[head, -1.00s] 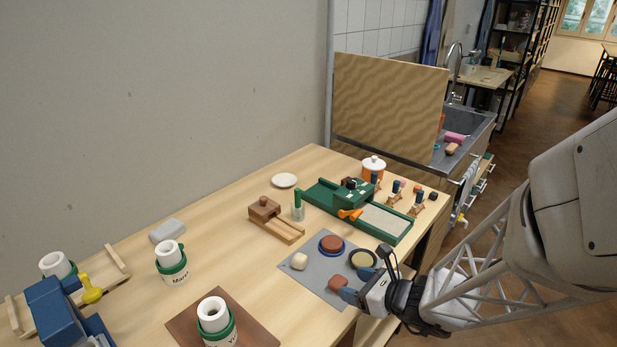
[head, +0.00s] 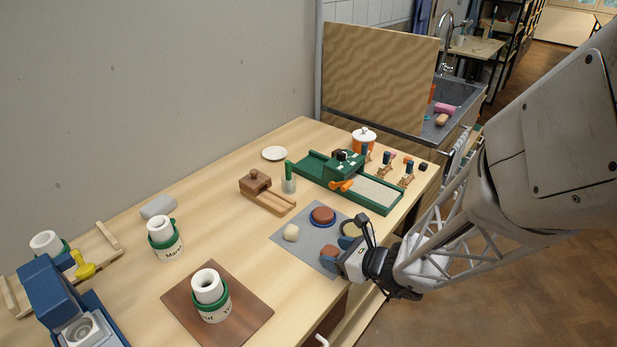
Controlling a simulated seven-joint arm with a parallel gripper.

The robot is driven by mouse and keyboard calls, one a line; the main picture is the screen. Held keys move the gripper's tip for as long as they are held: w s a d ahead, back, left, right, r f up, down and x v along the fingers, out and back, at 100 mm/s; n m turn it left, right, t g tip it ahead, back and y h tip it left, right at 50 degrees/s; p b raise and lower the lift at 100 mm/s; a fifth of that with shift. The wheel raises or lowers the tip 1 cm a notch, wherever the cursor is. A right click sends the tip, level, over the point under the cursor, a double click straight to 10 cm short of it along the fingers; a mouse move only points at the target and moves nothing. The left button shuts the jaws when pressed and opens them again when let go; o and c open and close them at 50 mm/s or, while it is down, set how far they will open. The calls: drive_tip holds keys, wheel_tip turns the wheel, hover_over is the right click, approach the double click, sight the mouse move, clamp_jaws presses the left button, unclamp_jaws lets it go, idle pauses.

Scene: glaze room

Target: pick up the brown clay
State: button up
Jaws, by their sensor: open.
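A reddish-brown clay lump (head: 330,250) lies on the grey mat (head: 290,246) near the mat's right edge. My gripper (head: 337,253) is open, with its blue fingers at this lump, one to the near side and one to the far side. I cannot tell whether they touch it, and part of the lump is hidden. A second reddish-brown piece, a round disc (head: 323,214), sits in a blue dish farther back on the mat. A cream clay lump (head: 291,232) lies to the left on the mat.
A dark-rimmed round dish (head: 350,228) stands close behind my fingers. A green tray press (head: 345,170), a wooden block (head: 257,182) and a green-handled tool in a glass (head: 289,178) stand farther back. A labelled pot (head: 211,295) stands on a brown board at front.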

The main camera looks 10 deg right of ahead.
sight(328, 250)
drive_tip(key=shift+x, duration=1.25)
drive_tip(key=shift+c, duration=0.5)
drive_tip(key=c, duration=0.9)
